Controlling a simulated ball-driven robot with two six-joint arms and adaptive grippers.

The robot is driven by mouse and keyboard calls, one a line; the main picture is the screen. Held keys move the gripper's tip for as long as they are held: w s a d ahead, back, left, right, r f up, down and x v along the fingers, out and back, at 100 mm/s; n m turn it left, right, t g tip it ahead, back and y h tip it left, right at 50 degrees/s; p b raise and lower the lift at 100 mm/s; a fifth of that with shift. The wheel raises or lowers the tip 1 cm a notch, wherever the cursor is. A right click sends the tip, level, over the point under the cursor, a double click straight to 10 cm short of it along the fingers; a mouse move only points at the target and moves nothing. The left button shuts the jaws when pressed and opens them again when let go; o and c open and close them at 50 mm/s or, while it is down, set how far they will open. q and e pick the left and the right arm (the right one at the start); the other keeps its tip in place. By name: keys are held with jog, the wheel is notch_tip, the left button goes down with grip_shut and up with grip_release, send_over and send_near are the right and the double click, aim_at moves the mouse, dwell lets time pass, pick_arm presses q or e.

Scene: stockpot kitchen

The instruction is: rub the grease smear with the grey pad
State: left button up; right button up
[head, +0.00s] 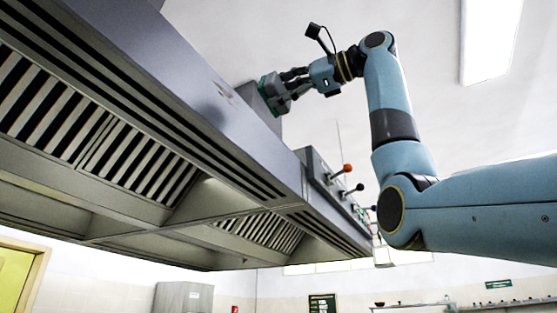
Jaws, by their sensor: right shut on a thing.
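The grease smear is a small brownish mark (226,91) on the slanted front face of the steel hood (190,75), near its upper edge. A darker blurred patch lies just below it; I cannot tell whether it is shadow or grease. My right gripper (287,85) is shut on the grey pad (270,95), which has green at its edges. The pad is to the right of the smear, near the hood's upper edge and apart from the smear. I cannot tell whether the pad touches the hood. My left gripper is not in view.
Slatted filters (90,125) line the hood's underside. A ceiling lamp (490,40) is at the upper right. Open air lies between the hood and my arm.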

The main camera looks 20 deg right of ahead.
aim_at(239, 108)
jog(key=p+x, duration=0.2)
jog(key=x, duration=0.4)
jog(key=shift+p+x, duration=0.7)
jog(key=shift+x, duration=0.2)
dwell(0.8)
jog(key=shift+s, duration=0.1)
